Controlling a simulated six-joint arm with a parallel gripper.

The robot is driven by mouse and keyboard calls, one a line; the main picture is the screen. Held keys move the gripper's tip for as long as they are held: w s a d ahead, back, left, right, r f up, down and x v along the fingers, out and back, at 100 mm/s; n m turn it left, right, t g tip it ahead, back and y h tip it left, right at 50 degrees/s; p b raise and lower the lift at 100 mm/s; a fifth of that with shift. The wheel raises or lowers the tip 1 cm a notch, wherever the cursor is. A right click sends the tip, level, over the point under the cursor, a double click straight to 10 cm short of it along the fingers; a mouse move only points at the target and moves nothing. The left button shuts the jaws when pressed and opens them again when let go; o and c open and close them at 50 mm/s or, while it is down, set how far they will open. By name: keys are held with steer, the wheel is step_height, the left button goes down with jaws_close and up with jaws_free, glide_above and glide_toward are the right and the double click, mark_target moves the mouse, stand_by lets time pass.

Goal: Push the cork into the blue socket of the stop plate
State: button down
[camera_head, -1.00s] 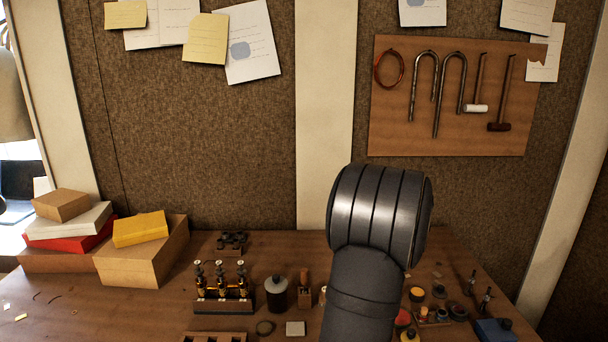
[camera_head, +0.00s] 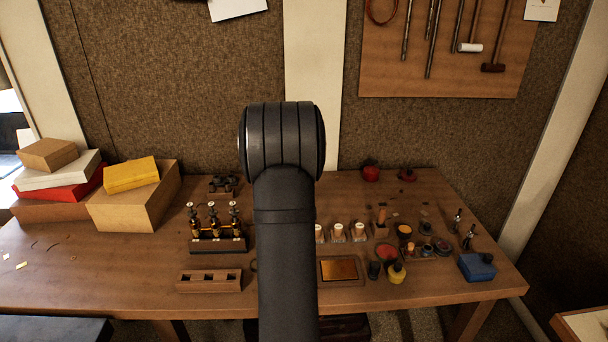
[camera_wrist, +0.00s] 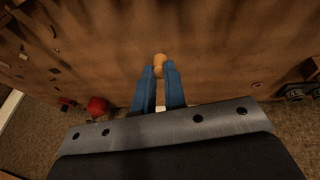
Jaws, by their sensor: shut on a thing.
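My gripper (camera_wrist: 160,73) shows in the wrist view as two blue fingers close together. They are shut on a small tan cork (camera_wrist: 160,59), which sticks out past the fingertips. The cork is over brown wood; whether it touches anything there I cannot tell. In the head view my dark arm stands in the middle and hides the gripper and cork. Several pale pieces with tan tops (camera_head: 337,231) stand just right of the arm. I cannot make out the stop plate or its blue socket in either view.
The valve rack (camera_head: 218,243) and a slotted wooden block (camera_head: 209,281) stand left of the arm. A red pot (camera_wrist: 97,106) is near the table's back edge.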

steer(key=a, duration=0.3)
steer(key=shift+a, duration=0.25)
steer(key=s+d+r+g, duration=0.1)
steer(key=s+d+r, duration=0.1)
steer(key=d, duration=0.6)
steer(key=s+d+r+m, duration=0.1)
steer(key=s+d+r, duration=0.15)
steer(key=d, duration=0.65)
steer(key=s+d+r+g, duration=0.1)
steer(key=s+d+r, duration=0.15)
steer(key=d, duration=0.55)
steer(key=s+d+f+m+g+y, duration=0.1)
steer(key=s+d+m, duration=0.3)
steer(key=s+d, duration=0.8)
steer(key=shift+s+d+f+y, duration=0.4)
steer(key=shift+d+f+y, duration=0.1)
steer(key=shift+d+f, duration=0.2)
steer(key=shift+f, duration=2.3)
steer(key=shift+f, duration=1.45)
